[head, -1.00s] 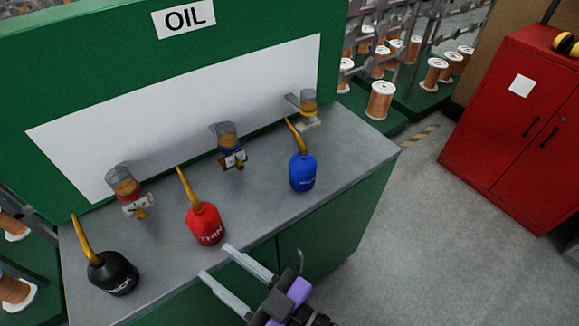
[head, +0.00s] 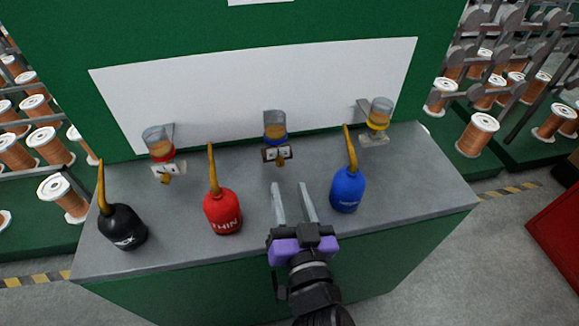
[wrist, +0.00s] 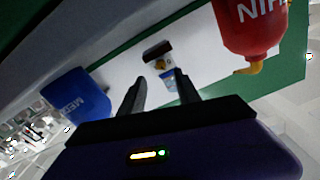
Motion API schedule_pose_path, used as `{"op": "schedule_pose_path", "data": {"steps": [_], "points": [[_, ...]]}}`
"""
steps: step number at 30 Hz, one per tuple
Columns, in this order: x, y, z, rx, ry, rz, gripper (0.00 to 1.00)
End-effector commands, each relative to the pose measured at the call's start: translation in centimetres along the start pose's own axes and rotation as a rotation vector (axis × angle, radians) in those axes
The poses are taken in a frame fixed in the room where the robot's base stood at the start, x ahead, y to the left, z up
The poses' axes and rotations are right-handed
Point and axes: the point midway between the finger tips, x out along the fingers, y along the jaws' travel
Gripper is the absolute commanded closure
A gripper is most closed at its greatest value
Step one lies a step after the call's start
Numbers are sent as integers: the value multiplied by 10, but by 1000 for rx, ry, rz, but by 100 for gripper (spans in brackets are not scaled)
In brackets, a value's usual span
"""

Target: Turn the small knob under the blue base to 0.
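The middle oil cup (head: 275,120) is clear with amber oil. Its blue base (head: 275,135) is above a small plate (head: 277,154) with white faces and dark edges. The knob is too small for its setting to be read. In the wrist view, turned upside down, the plate (wrist: 157,53) and blue base (wrist: 170,84) show beyond my fingertips. My gripper (head: 291,186) is open and empty over the counter, in front of and slightly right of the plate, apart from it. Its two fingers also show in the wrist view (wrist: 160,78).
The red THIN oil can (head: 223,212) stands left of my gripper and the blue can (head: 348,190) close on its right. A black can (head: 123,228) is farther left. Red-based (head: 160,150) and yellow-based (head: 379,120) cups flank the middle one. Counter (head: 255,185) between cans is clear.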

Motion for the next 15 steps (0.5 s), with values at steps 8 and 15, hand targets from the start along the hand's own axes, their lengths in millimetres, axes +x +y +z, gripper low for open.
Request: {"op": "schedule_pose_path", "data": {"steps": [8, 15], "points": [[43, -1, -3, -2, 2, -1, 61], [66, -1, -1, -2, 1, -1, 61]]}}
